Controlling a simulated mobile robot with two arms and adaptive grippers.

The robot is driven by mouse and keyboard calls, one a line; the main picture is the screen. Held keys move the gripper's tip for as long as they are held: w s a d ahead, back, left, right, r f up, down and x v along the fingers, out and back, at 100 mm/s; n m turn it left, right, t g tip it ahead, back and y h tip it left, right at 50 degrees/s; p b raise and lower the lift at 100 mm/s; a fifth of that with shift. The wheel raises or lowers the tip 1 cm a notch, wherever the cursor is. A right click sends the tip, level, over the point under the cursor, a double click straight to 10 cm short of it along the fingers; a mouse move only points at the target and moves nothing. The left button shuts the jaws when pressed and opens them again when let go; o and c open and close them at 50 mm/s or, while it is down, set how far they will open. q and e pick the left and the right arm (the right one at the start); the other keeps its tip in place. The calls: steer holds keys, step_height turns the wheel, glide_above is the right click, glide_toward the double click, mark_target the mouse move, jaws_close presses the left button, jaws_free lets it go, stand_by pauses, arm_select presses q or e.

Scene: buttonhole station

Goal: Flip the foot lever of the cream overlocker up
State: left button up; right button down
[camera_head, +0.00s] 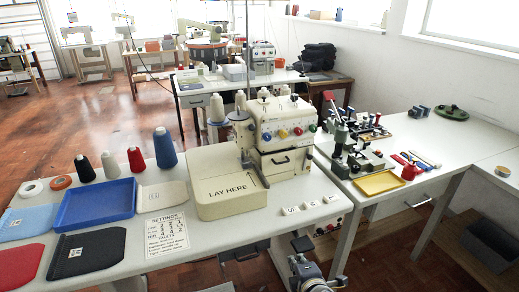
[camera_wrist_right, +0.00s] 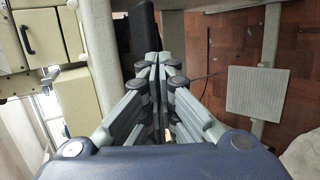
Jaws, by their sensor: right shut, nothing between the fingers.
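The cream overlocker (camera_head: 280,125) stands on the near table, with coloured dials on its front and a cream bed marked "LAY HERE" (camera_head: 230,190) beside it. A cream machine part with a dark handle, likely the overlocker, shows at the upper left of the right wrist view (camera_wrist_right: 45,35). I cannot make out the foot lever clearly in either view. My right gripper (camera_head: 301,262) is low at the table's front edge, below and apart from the overlocker. In the right wrist view its fingers (camera_wrist_right: 155,65) are together with nothing between them. My left gripper is not in view.
A blue tray (camera_head: 97,203), thread cones (camera_head: 165,148), fabric pieces (camera_head: 87,250) and a settings card (camera_head: 166,232) lie left of the machine. Small white labelled blocks (camera_head: 311,205) sit at its front right. Another table with a yellow tray (camera_head: 380,183) stands at right.

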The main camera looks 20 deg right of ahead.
mark_target(249, 128)
steer(key=w+a+r+n+t+y+b, duration=0.1)
steer(key=w+r+n+t+y, duration=0.25)
steer(key=w+r+n, duration=0.55)
steer(key=w+r+n+t+y, duration=0.2)
steer(key=w+r+n+t, duration=0.3)
steer(key=r+n, duration=0.8)
steer(key=r+p+x, duration=0.1)
steer(key=p+x, duration=0.1)
steer(key=x, duration=1)
steer(key=shift+a+r, duration=0.25)
steer(key=shift+r, duration=0.2)
steer(key=shift+w+g+h, duration=0.15)
steer(key=shift+g+h, duration=0.1)
steer(key=shift+g, duration=0.1)
steer(key=shift+p, duration=0.35)
